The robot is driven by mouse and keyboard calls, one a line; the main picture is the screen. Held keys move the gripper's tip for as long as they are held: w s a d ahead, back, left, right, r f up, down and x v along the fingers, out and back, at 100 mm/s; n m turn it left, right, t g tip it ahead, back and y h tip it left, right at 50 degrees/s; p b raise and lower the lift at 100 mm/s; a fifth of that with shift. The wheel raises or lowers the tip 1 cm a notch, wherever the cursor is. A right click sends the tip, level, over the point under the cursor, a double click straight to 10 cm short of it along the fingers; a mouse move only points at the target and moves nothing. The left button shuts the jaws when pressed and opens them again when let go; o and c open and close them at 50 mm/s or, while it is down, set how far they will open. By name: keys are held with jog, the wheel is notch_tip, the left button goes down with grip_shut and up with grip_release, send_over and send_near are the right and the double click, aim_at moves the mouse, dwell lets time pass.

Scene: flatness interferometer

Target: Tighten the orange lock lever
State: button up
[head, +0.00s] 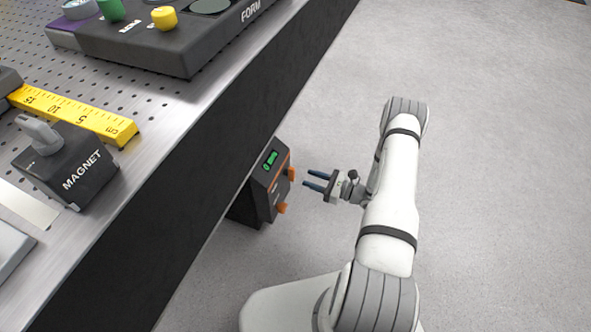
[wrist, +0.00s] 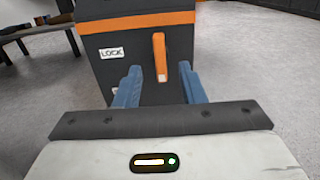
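The orange lock lever (wrist: 159,57) points straight down on the front of a dark box, right of a white LOCK label (wrist: 112,52). An orange band crosses the box above it. In the head view, the dark box (head: 262,187) stands beside the bench, with two small orange parts (head: 291,174) jutting toward my arm; I cannot tell which is the lever. My gripper (head: 306,178) is open and empty, facing the box with a small gap. In the wrist view, its two blue fingers lie left and right of the lever's lower end, apart from it.
The bench (head: 170,190) runs along the left with a dark side panel. On it are a MAGNET block (head: 72,165), a yellow rule (head: 75,114) and a dark control panel (head: 170,45). The grey floor (head: 490,180) on the right is clear.

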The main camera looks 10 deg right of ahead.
aim_at(294, 174)
jog(key=b+x, duration=0.1)
jog(key=x, duration=0.5)
jog(key=shift+w+a, duration=0.1)
jog(key=shift+c, duration=0.2)
grip_shut()
